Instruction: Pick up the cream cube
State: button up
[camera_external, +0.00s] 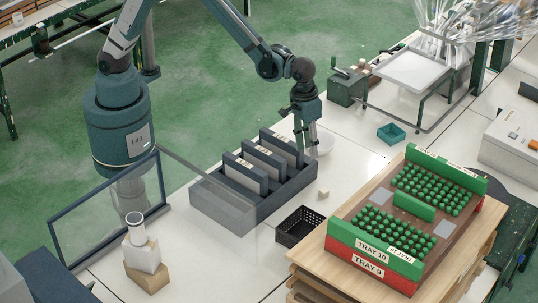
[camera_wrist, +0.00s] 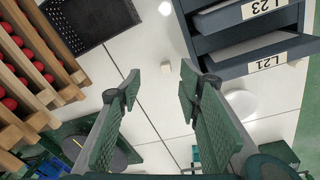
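A small cream cube (camera_external: 323,192) sits on the white table top, between the grey drawer-like rack and the black basket.
The dark grey rack (camera_external: 225,210) holds upright labelled panels. A black mesh basket (camera_external: 300,226) stands near the cube. A white bowl (camera_external: 325,143) is beside my gripper. A teal bin (camera_external: 391,133) stands behind. Trays of green balls (camera_external: 375,248) sit on wood at right.

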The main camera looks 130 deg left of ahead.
aim_at(323, 190)
jog(key=w+a+f+n, duration=0.1)
jog(key=a+f, duration=0.1)
jog(key=f, duration=0.2)
jog(key=w+a+f+n, duration=0.1)
jog(key=a+f, duration=0.1)
jog(key=f, duration=0.3)
jog(key=a+f+g, duration=0.1)
jog(key=a+f, duration=0.1)
jog(key=f, duration=0.3)
jog(key=shift+w+a+f+n+b, duration=0.15)
jog(key=shift+w+n+b, duration=0.2)
jog(key=shift+w+n, duration=0.05)
jog(key=shift+f, duration=0.1)
jog(key=shift+f, duration=1.2)
jog(key=shift+f, duration=0.1)
jog(key=shift+f, duration=2.5)
jog(key=c, duration=0.8)
